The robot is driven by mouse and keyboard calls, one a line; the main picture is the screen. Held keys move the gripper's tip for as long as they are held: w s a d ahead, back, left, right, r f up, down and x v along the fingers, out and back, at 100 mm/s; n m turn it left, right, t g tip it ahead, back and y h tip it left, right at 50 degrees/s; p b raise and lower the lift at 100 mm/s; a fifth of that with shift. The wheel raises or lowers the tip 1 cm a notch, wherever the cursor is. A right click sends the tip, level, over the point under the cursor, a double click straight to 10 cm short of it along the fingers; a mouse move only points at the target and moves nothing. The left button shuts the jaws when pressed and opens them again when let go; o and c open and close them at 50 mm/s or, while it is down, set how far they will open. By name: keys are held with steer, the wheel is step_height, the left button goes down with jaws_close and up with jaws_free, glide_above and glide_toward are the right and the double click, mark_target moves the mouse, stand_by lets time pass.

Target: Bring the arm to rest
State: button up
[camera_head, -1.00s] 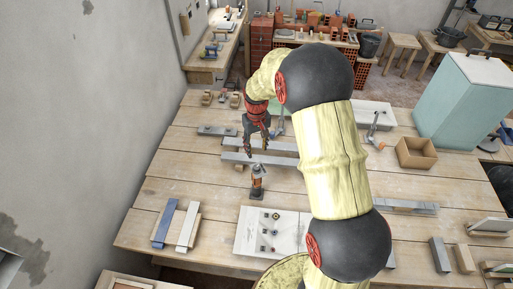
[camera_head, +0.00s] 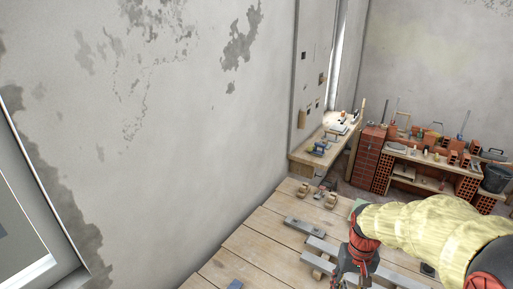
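My gripper (camera_head: 350,283) hangs below the wrist at the bottom edge of the view. Its fingertips are cut off or too small to tell whether they are open or shut. Grey bars (camera_head: 318,245) lie on the table close to it.
The wooden table (camera_head: 250,255) has bare planks left of the arm. A grey bar (camera_head: 303,226) and small wooden blocks (camera_head: 331,200) lie near its far end. A plastered wall (camera_head: 150,130) borders the left side. A brick-supported bench (camera_head: 430,160) with tools stands behind.

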steer(key=s+a+t+b, duration=0.3)
steer(key=s+b, duration=0.4)
steer(key=b, duration=0.1)
steer(key=s+a+n+t+b, duration=0.1)
steer(key=s+a+t+b, duration=0.2)
steer(key=s+b, duration=0.5)
steer(key=shift+s+a+n, duration=0.15)
steer(key=shift+a+n, duration=0.15)
steer(key=shift+a, duration=0.25)
steer(key=shift+d, duration=0.15)
